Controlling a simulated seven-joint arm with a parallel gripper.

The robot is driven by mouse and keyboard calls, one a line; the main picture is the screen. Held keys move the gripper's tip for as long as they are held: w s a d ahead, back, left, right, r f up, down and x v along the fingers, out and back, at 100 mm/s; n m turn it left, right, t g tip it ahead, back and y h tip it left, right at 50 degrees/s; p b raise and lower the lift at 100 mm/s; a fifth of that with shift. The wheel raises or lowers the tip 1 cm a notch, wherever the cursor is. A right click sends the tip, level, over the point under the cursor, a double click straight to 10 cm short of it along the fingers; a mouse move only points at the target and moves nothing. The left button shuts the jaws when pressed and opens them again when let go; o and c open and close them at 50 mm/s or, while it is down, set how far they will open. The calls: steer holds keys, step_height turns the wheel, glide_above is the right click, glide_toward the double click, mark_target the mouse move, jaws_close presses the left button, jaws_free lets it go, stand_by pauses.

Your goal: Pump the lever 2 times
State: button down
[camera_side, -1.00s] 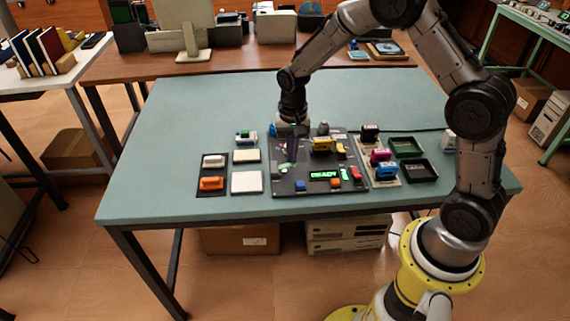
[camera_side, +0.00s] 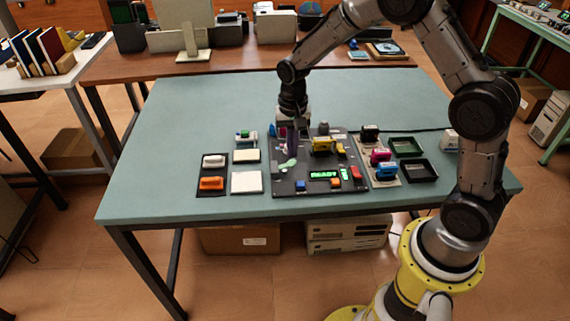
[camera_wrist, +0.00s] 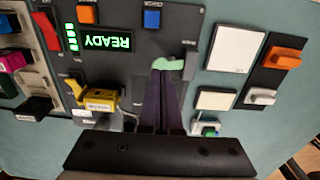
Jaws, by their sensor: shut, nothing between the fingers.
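A dark panel (camera_side: 300,186) on the table carries a lit READY display (camera_side: 324,174). A pale green piece (camera_side: 287,165) lies on its left half; it also shows in the wrist view (camera_wrist: 168,64) beside a grey upright part (camera_wrist: 190,62). These look like the lever, but I cannot tell for sure. My gripper (camera_side: 284,152) is shut and empty, pointing down over the panel's left half. In the wrist view its dark purple fingers (camera_wrist: 164,76) end right at the pale green piece and hide part of it. I cannot tell whether they touch.
A yellow labelled block (camera_wrist: 100,98), a red rocker (camera_wrist: 46,32), an orange button (camera_wrist: 86,14) and a blue button (camera_wrist: 152,18) sit nearby on the panel. White pads (camera_side: 247,182) and an orange switch (camera_side: 211,183) lie left. Dark trays (camera_side: 420,170) stand right.

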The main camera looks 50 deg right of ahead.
step_height(320, 180, up, 6)
steer(key=shift+r, duration=0.25)
stand_by(0.5)
steer(key=s+a+r+n+t, duration=0.1)
steer(key=s+r+n, duration=0.3)
steer(key=s, duration=0.9)
steer(key=s+a+r+n+t, duration=0.2)
steer(key=s+r+n+t, duration=0.2)
steer(key=s+r, duration=0.4)
steer(key=s+n, duration=0.1)
steer(key=s, duration=0.3)
steer(key=shift+s+r+t, duration=0.3)
steer(key=shift+s+r, duration=0.05)
steer(key=shift+r, duration=0.05)
